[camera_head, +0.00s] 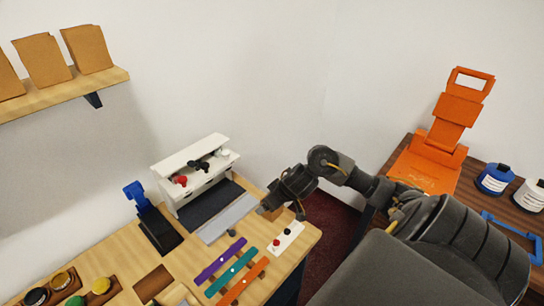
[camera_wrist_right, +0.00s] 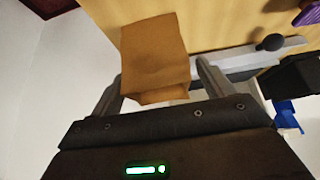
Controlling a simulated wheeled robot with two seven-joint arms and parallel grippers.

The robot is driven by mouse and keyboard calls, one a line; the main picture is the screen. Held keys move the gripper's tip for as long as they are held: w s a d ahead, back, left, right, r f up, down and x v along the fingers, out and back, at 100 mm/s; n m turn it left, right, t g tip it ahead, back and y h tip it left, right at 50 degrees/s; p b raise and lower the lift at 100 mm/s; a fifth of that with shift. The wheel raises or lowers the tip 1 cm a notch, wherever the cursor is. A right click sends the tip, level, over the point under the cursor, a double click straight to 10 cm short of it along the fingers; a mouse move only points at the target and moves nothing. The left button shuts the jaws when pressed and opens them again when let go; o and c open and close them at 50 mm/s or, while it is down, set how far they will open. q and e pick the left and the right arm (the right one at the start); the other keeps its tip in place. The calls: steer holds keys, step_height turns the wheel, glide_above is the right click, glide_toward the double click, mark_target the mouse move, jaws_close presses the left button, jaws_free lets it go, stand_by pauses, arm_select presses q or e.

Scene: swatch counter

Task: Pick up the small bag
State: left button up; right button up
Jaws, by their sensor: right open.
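The small bag (camera_wrist_right: 154,48) is a brown paper bag in the upper middle of the right wrist view. My right gripper (camera_wrist_right: 160,76) is open, with one finger on each side of the bag's near end. I cannot tell whether the fingers touch it. In the head view my right gripper (camera_head: 270,206) is low over the right part of the wooden counter (camera_head: 190,240), and it mostly hides the bag there. My left gripper is not in view.
A white rack (camera_head: 190,170) and a blue-and-black stand (camera_head: 152,222) are left of the gripper. Colored strips (camera_head: 233,265) and a white plate with knobs (camera_head: 286,238) lie in front. Larger brown bags (camera_head: 88,50) stand on a wall shelf. An orange stand (camera_head: 440,140) is on the right table.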

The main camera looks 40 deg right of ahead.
steer(key=shift+w+f, duration=0.35)
steer(key=shift+f, duration=0.2)
steer(key=shift+s, duration=0.1)
steer(key=c, duration=1)
steer(key=shift+r, duration=0.1)
steer(key=shift+c, duration=0.2)
steer(key=shift+r, duration=0.1)
